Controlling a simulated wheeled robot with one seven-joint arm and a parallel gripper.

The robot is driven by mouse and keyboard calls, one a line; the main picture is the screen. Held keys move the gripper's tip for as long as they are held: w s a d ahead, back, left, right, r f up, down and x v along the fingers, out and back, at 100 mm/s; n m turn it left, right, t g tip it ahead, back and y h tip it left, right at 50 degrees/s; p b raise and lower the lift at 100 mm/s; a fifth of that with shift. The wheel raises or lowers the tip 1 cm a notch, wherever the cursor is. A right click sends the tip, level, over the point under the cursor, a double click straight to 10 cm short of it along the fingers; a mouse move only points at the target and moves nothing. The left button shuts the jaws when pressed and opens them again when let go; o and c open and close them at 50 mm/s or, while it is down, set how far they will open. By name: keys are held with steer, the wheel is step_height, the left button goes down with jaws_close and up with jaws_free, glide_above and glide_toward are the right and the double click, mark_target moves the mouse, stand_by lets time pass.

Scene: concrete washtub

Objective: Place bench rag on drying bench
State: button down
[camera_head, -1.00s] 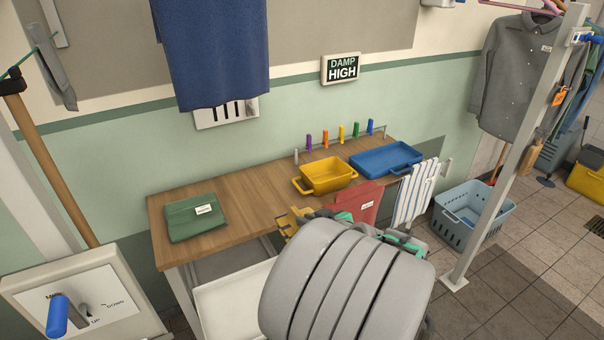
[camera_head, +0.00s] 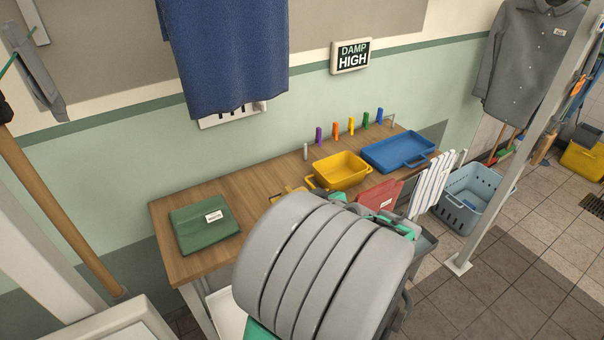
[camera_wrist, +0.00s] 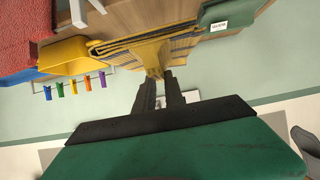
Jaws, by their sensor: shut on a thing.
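The drying bench (camera_head: 262,181) is a wooden-topped table against the green wall; its top also shows in the wrist view (camera_wrist: 155,14). My gripper (camera_wrist: 161,76) is shut on a yellow cloth with dark stripes (camera_wrist: 184,42), which looks like the bench rag. The rag spreads out beyond the fingertips, with the bench top behind it. In the head view only a small yellow part of the rag (camera_head: 286,196) shows, over the bench's front part; my grey arm hides the gripper and the rest. I cannot tell whether the rag touches the bench.
A folded green cloth (camera_head: 199,232) with a label lies at the bench's left end. A yellow tub (camera_head: 341,170) and a blue tray (camera_head: 398,151) stand to the right. Coloured pegs line the back. Red (camera_head: 379,194) and striped cloths hang at the right front. The middle is clear.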

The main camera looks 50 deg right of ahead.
steer(key=x, duration=0.3)
steer(key=p+x, duration=0.1)
steer(key=x, duration=0.2)
steer(key=d+r+x, duration=0.1)
steer(key=x, duration=0.2)
steer(key=shift+w+d, duration=0.1)
steer(key=shift+w, duration=0.2)
steer(key=w+f, duration=0.1)
steer(key=f, duration=0.1)
steer(key=w+d+f, duration=0.1)
steer(key=w+f, duration=0.1)
steer(key=w+d+f+p, duration=0.1)
steer(key=shift+w+d+f, duration=0.25)
steer(key=shift+w+f, duration=0.05)
steer(key=shift+f, duration=0.1)
steer(key=shift+w+d+f, duration=0.1)
steer(key=shift+w+f, duration=0.05)
steer(key=shift+f, duration=0.85)
steer(key=shift+w+d+f, duration=0.1)
steer(key=shift+f, duration=0.95)
steer(key=c, duration=1.4)
jaws_free()
steer(key=shift+c, duration=0.2)
